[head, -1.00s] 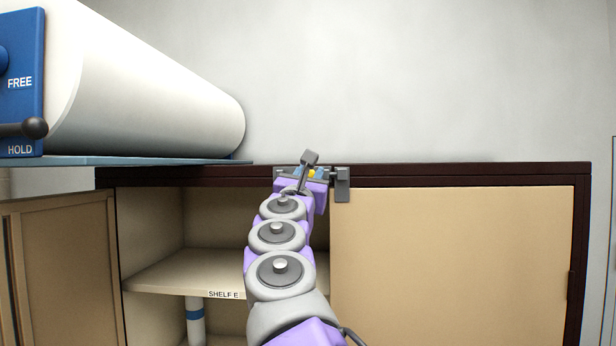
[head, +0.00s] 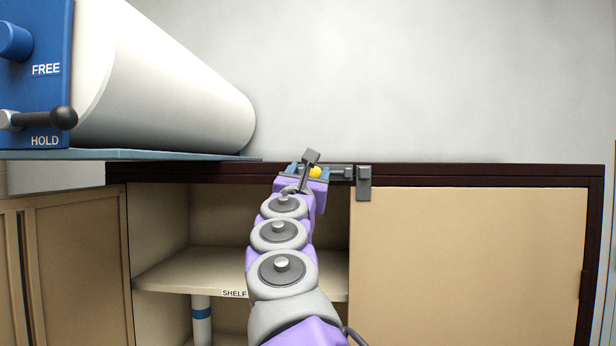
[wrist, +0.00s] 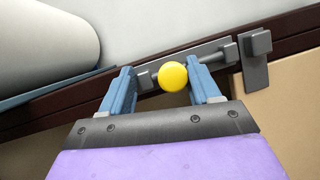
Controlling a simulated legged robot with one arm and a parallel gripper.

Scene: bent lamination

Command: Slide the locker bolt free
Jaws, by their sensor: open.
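The bolt is a grey rod on a grey plate along the cabinet's dark top rail; its yellow knob (wrist: 173,77) also shows in the head view (head: 316,172). The rod (wrist: 222,52) runs right toward a grey catch block (wrist: 256,43) by the tan door's upper left corner, seen in the head view (head: 363,182). I cannot tell whether the rod's end is inside the block. My gripper (wrist: 161,69) is open, its blue fingers on either side of the knob. The knob is nearer the right finger; contact is unclear. My arm hides part of the bolt in the head view.
A large white roll (head: 170,85) lies on a blue-grey ledge at left, beside a blue panel (head: 35,110) with a black-knobbed lever near HOLD. The cabinet's left bay is open, with a shelf (head: 185,272). The tan door (head: 470,260) covers the right bay.

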